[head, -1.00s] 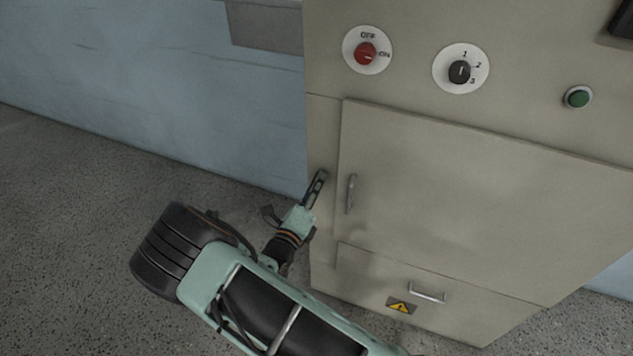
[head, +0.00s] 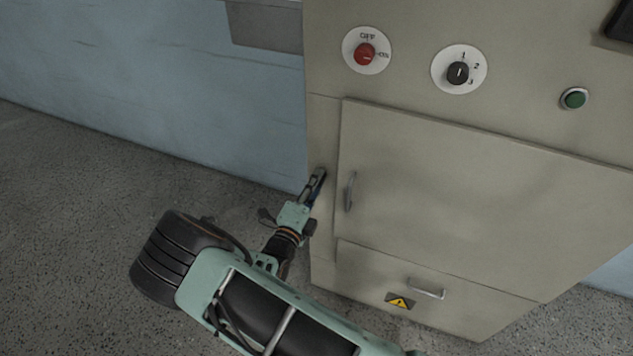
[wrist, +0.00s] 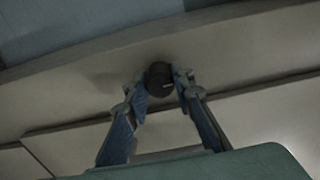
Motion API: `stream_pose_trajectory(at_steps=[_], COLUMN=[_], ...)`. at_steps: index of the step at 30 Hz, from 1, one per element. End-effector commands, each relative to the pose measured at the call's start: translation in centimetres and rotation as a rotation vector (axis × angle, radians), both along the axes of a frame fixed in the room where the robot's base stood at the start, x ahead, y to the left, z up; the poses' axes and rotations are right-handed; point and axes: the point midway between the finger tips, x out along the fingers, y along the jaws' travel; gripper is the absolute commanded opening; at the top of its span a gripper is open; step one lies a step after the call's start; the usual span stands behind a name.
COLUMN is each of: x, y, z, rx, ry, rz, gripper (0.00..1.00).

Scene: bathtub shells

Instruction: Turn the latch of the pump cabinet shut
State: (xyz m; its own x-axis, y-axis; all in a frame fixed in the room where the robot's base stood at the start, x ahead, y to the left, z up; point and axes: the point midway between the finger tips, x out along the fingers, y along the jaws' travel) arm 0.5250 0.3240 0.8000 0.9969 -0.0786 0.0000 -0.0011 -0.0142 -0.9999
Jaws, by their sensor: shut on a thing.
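The pump cabinet (head: 460,210) is a beige box with a closed upper door (head: 480,200) that has a grey vertical handle (head: 350,191). My gripper (head: 318,177) is at the narrow strip of the cabinet front left of that door. In the wrist view, the two fingertips of my gripper (wrist: 170,80) are closed on a small dark, rounded knob, which I take to be the latch (wrist: 159,76). It sits on the beige frame beside the door seam. In the head view the latch is hidden by my gripper, and its turn angle cannot be told.
Above the door are a red OFF/ON knob (head: 365,54), a black numbered selector (head: 458,72) and a green button (head: 574,98). Below is a drawer with a handle (head: 428,289) and a warning label (head: 400,301). A blue wall (head: 150,90) stands behind; the floor at left is clear.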

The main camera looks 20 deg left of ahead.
Motion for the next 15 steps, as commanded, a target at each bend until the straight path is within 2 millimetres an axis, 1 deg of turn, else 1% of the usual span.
stream_pose_trajectory(at_steps=[8,9,13,14,15], x=[-0.06,-0.06,-0.05,-0.04,-0.04], y=[-0.01,-0.01,-0.01,-0.01,-0.01], z=[-0.09,-0.09,-0.07,-0.07,-0.06], rx=[-0.003,-0.003,-0.002,-0.002,-0.002], ry=[0.002,0.002,0.001,0.001,0.001], rz=[0.000,0.001,0.001,0.000,0.000], gripper=[0.00,0.23,0.38,0.40,0.40])
